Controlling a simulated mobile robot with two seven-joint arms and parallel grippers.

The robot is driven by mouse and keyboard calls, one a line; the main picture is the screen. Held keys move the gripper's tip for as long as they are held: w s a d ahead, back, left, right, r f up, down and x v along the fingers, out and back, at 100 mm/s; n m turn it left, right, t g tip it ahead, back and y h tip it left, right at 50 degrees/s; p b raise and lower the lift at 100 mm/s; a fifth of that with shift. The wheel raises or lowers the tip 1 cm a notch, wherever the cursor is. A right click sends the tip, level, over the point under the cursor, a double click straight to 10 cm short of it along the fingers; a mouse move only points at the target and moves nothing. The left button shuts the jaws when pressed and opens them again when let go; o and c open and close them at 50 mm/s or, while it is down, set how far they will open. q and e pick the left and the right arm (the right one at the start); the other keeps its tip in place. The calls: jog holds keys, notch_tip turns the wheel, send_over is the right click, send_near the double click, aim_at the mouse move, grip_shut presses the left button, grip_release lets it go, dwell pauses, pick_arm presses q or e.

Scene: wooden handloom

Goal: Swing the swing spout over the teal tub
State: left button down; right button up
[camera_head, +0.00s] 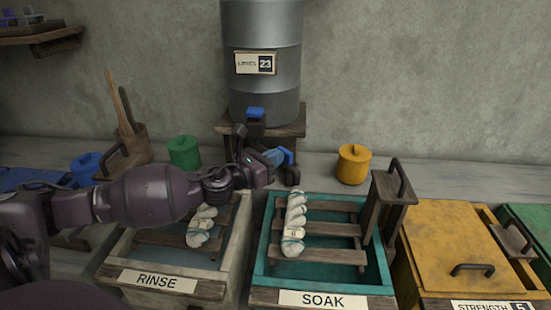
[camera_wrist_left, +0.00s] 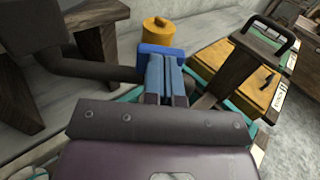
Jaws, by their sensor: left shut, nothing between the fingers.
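The swing spout is a dark pipe below the metal barrel; its dark outer end (camera_head: 292,176) shows just above the back rim of the teal tub (camera_head: 262,245), which is labelled SOAK. In the left wrist view the pipe (camera_wrist_left: 95,69) runs in from the left to a blue piece (camera_wrist_left: 160,49). My left gripper (camera_head: 274,157) is shut and empty, with its blue fingers (camera_wrist_left: 165,78) right at that blue piece, seemingly touching it. My gripper hides part of the pipe in the head view. My right gripper is not in view.
The barrel (camera_head: 262,90) stands on a wooden stand (camera_head: 293,130). The RINSE tub (camera_head: 240,245) is left of the teal tub, a yellow lidded box (camera_head: 445,240) right. A dark wooden post with a handle (camera_head: 392,200) rises at the teal tub's right side. A yellow pot (camera_head: 353,165) stands behind.

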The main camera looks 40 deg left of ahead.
aim_at(286, 150)
pick_arm(q)
jog(key=shift+w, duration=0.1)
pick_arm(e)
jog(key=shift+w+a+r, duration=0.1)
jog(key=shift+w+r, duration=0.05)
pick_arm(q)
jog(key=w+y+p, duration=0.1)
jog(key=w+d+r+n+p, duration=0.1)
jog(key=p, duration=0.1)
jog(key=shift+w+r+t+y, duration=0.1)
jog(key=shift+t+y, duration=0.2)
jog(key=shift+y, duration=0.1)
jog(key=shift+w+n+y+p, duration=0.35)
jog(key=shift+n+y+p, duration=0.15)
jog(key=shift+y+p, duration=0.15)
jog(key=shift+w+f, duration=0.15)
jog(key=shift+f, duration=0.2)
jog(key=shift+f+y, duration=0.2)
jog(key=shift+y, duration=0.15)
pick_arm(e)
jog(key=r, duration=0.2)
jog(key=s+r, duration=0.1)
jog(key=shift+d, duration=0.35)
pick_arm(q)
jog(key=shift+f, duration=0.1)
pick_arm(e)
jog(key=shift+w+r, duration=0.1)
